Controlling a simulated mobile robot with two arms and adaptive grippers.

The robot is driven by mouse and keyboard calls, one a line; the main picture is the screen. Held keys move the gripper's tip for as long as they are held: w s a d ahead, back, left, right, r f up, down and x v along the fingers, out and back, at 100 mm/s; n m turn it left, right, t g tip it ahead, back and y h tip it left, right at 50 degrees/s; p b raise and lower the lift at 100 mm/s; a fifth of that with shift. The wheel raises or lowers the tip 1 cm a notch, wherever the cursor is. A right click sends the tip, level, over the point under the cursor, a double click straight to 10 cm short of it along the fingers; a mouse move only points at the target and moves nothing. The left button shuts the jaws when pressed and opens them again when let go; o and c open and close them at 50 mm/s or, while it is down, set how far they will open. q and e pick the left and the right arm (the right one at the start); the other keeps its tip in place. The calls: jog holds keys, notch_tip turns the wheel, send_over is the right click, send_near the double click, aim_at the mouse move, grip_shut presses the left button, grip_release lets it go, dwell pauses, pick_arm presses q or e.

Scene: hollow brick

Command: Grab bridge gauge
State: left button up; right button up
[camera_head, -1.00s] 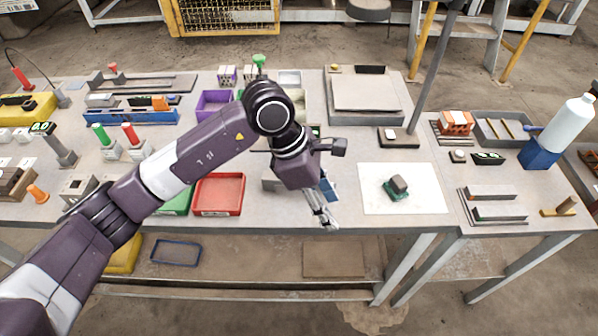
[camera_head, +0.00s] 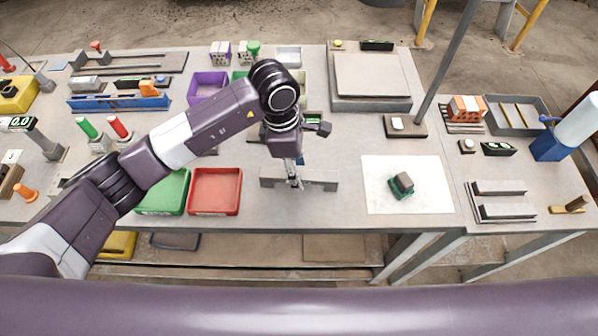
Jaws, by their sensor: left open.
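The bridge gauge, which I take to be the grey bridge-shaped bar with short end legs (camera_head: 322,179), lies near the front edge of the table, right of the red tray. My left gripper (camera_head: 294,183) points down over the middle of the bar and is open. Its fingers overlap the bar in the picture and hide its centre; I cannot tell whether they touch it. My right gripper is out of view.
The red tray (camera_head: 215,191) and green tray (camera_head: 163,193) stand left of the bar. A white sheet (camera_head: 430,196) bearing a small green-and-grey block (camera_head: 402,185) lies to the right. A grey plate (camera_head: 371,79) is behind. The table between bar and sheet is clear.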

pick_arm(q)
jog(key=shift+d+f, duration=0.2)
jog(key=shift+f, duration=0.95)
grip_shut()
